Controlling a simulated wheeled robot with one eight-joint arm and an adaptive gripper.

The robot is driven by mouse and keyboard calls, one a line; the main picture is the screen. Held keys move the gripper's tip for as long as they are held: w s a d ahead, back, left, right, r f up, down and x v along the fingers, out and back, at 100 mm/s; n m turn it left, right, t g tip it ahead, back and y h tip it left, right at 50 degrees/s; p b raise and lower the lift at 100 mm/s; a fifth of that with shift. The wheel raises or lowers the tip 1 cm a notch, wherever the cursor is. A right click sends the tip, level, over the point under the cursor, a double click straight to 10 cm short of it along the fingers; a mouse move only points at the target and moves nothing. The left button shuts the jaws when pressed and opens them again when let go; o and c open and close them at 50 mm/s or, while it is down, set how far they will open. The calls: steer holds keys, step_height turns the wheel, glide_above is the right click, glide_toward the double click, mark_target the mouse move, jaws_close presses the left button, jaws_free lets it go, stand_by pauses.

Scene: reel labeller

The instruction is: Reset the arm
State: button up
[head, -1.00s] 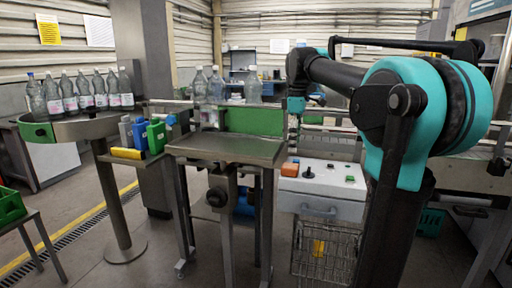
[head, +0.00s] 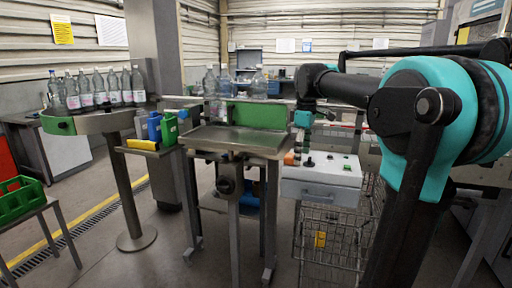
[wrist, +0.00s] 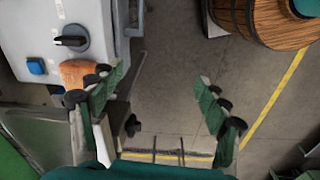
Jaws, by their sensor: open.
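My gripper (wrist: 158,100) is open in the wrist view, its green and black fingers spread wide with only grey floor between them. It holds nothing. In the head view my gripper (head: 303,138) hangs from the end of my arm, pointing down by the left end of the white control box (head: 322,178). In the wrist view the left finger overlaps an orange part (wrist: 78,74) on the control box (wrist: 45,20). I cannot tell whether they touch. A black knob (wrist: 70,38) and a blue button (wrist: 36,66) show on that box.
A metal table (head: 235,140) with a green panel stands left of the box. Bottles stand on a round tray (head: 90,124) farther left. A green crate (head: 20,200) is at the left edge. A wire basket (head: 325,245) is below the box. A wooden barrel-like thing (wrist: 270,18) shows in the wrist view.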

steer(key=s+d+f+m+t, duration=0.1)
steer(key=s+f+m, duration=0.3)
steer(key=s+f, duration=0.3)
steer(key=s+d+f+m+t, duration=0.1)
steer(key=s+f+m, duration=0.3)
steer(key=f, duration=0.9)
steer(key=s+d+f+m+t, duration=0.1)
steer(key=s+f+m, duration=0.3)
steer(key=s+f, duration=0.6)
steer(key=shift+d+f+m+t, duration=0.3)
steer(key=shift+m+t, duration=0.1)
